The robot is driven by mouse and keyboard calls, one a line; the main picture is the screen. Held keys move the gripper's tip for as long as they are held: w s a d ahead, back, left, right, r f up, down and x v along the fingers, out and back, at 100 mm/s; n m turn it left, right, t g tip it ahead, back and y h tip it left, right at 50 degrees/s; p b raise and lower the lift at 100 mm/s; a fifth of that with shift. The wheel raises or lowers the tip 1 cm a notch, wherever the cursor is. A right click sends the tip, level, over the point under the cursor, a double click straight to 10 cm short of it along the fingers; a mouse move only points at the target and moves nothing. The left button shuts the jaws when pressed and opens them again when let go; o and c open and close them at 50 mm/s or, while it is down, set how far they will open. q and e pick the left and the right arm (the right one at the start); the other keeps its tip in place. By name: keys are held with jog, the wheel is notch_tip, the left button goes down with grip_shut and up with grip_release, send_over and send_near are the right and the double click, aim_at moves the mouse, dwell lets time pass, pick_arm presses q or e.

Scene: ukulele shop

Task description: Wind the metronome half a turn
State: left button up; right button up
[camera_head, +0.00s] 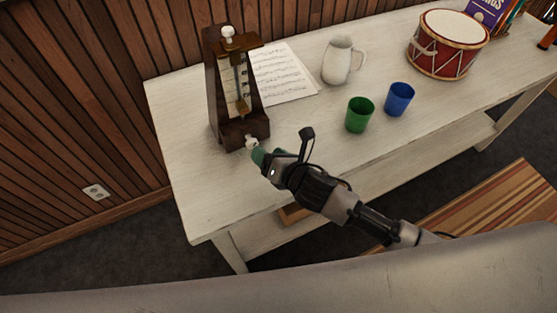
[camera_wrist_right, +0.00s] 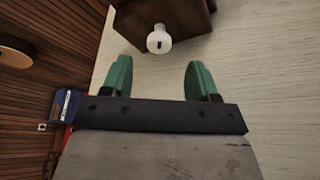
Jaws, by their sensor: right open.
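The metronome (camera_head: 214,85) is a tall dark wooden case standing upright at the left end of the white table. A white winding key (camera_head: 251,143) sticks out low on its near side. In the right wrist view the white key (camera_wrist_right: 159,39) shows just beyond the fingertips, between their lines, with the dark case (camera_wrist_right: 172,14) behind it. My right gripper (camera_head: 261,154) has green fingers and is close to the key. In the wrist view its fingers (camera_wrist_right: 160,80) are spread apart with nothing between them. My left gripper is out of view.
A white pitcher (camera_head: 338,61), a green cup (camera_head: 359,115), a blue cup (camera_head: 399,99) and a red drum (camera_head: 447,45) stand to the right. The table's front left corner (camera_head: 196,238) is bare.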

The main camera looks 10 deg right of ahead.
jog(key=shift+v, duration=2.15)
